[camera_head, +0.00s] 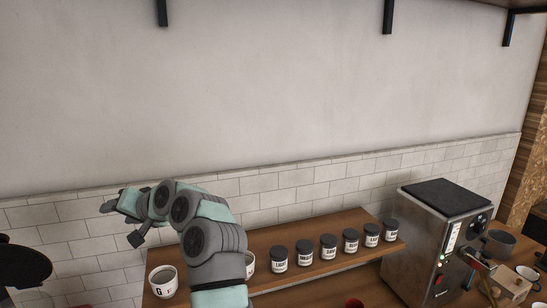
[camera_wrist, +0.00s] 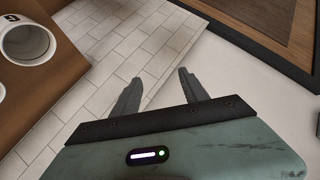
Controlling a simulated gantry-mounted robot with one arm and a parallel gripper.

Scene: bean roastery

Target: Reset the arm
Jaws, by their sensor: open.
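My gripper (camera_wrist: 158,97) shows in the wrist view with its two dark fingers spread apart and nothing between them. Behind the fingers are white wall tiles. In the head view my arm rises from the lower middle and bends to the left, in front of the tiled wall.
A white cup (camera_head: 163,281) stands at the counter's left end, below my arm. Several dark-lidded jars (camera_head: 328,247) line the wooden shelf (camera_head: 345,262). A metal machine (camera_head: 436,241) stands at the right. The wall above is bare, with black brackets (camera_head: 387,16) at the top.

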